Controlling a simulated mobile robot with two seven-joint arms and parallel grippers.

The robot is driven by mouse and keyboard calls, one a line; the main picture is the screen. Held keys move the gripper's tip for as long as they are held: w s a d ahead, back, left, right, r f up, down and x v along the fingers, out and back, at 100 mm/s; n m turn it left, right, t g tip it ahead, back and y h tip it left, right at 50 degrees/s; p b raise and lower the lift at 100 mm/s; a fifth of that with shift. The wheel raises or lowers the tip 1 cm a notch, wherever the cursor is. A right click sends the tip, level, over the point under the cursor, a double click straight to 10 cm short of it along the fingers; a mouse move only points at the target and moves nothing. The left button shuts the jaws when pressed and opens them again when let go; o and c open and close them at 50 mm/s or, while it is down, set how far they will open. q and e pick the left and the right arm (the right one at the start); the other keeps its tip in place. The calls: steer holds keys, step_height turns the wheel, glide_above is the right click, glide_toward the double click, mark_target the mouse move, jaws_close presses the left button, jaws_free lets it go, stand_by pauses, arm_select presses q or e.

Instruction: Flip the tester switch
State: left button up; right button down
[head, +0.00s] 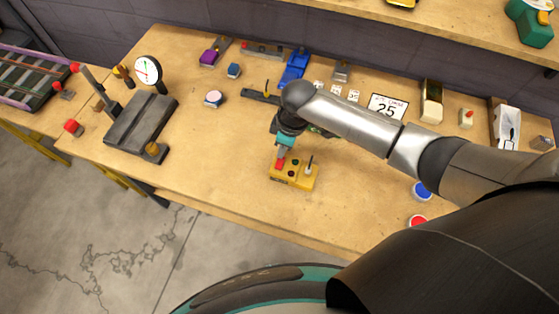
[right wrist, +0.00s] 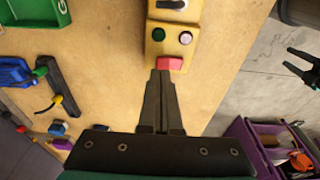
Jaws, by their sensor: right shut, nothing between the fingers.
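The tester is a yellow box (head: 294,176) near the front edge of the workbench. It carries a silver toggle switch (head: 309,164) at its right end and a red button (head: 280,164) at its left end. In the right wrist view the red button (right wrist: 170,63) is just ahead of my fingertips, and the switch (right wrist: 172,4) is cut by the top edge. My right gripper (right wrist: 160,72) is shut and empty, right at the button; I cannot tell whether it touches. A dark two-pronged gripper (right wrist: 301,66), apparently my left one, hangs open at the right wrist view's right edge.
A black stand with a dial gauge (head: 148,69) is at the left of the workbench (head: 215,165). Blue (head: 422,190) and red (head: 418,221) round pieces lie right of the tester. Blocks and a "25" card (head: 388,107) line the back. Bench left of the tester is clear.

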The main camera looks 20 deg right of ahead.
steer(key=shift+f+b, duration=0.6)
steer(key=shift+f, duration=0.4)
stand_by(0.4)
step_height(320, 180, up, 7)
steer(key=p, duration=0.8)
steer(key=shift+r, duration=0.1)
stand_by(0.5)
